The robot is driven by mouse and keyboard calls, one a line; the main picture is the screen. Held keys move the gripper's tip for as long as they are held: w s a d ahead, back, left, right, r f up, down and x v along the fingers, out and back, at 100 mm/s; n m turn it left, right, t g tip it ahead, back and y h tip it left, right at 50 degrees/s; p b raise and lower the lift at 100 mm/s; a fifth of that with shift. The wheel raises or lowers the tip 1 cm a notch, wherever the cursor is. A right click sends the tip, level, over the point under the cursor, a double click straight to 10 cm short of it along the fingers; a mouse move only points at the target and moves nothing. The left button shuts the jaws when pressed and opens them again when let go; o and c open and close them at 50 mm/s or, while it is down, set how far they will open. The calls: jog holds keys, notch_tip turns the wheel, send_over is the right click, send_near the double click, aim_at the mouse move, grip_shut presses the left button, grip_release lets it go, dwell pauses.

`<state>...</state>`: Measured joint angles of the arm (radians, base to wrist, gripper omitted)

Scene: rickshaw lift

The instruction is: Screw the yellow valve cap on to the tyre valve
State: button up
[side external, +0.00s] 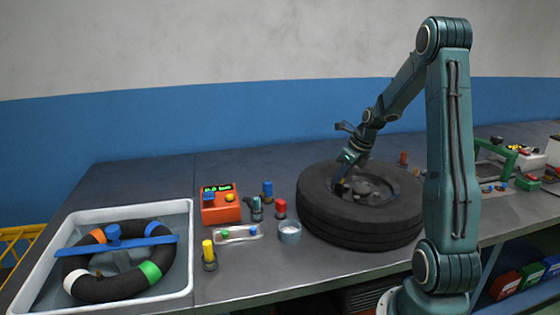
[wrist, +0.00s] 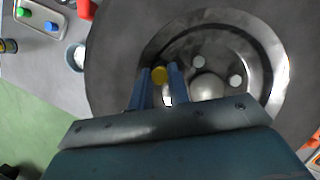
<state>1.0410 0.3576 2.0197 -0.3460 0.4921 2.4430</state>
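The yellow valve cap (wrist: 159,75) shows in the wrist view as a small round top between the two blue fingertips of my gripper (wrist: 160,77). The fingers sit against both its sides, so my gripper looks shut on it. The black tyre (side external: 355,226) lies flat on the bench around a grey metal wheel. In the side view my gripper (side external: 343,182) reaches down inside the tyre's ring, over the left part of the wheel. I cannot make out the tyre valve; the cap and fingers may cover it. Whether the cap touches the valve cannot be told.
Left of the tyre stand a grey cup (side external: 289,232), a red-capped piece (side external: 280,209), a small tray (side external: 238,234), an orange gauge box (side external: 220,205) and a yellow-topped piece (side external: 209,255). A white basin (side external: 184,262) holds an inner tube. Wheel bolts and the domed hub (wrist: 207,87) are close by.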

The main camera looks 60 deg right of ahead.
jog(key=shift+o, duration=0.7)
jog(key=n+y, duration=0.1)
jog(key=n, duration=0.3)
jog(key=shift+y, duration=0.3)
jog(key=n+y, duration=0.1)
jog(key=n, duration=0.2)
jog(key=n+g+y, duration=0.1)
jog(key=n, duration=0.2)
jog(key=n+g+y, duration=0.1)
jog(key=n, duration=0.2)
jog(key=shift+n, duration=0.3)
jog(key=n+g, duration=0.1)
jog(key=n, duration=0.3)
jog(key=shift+n+g, duration=0.3)
jog(key=shift+g, duration=0.1)
jog(key=shift+y, duration=0.3)
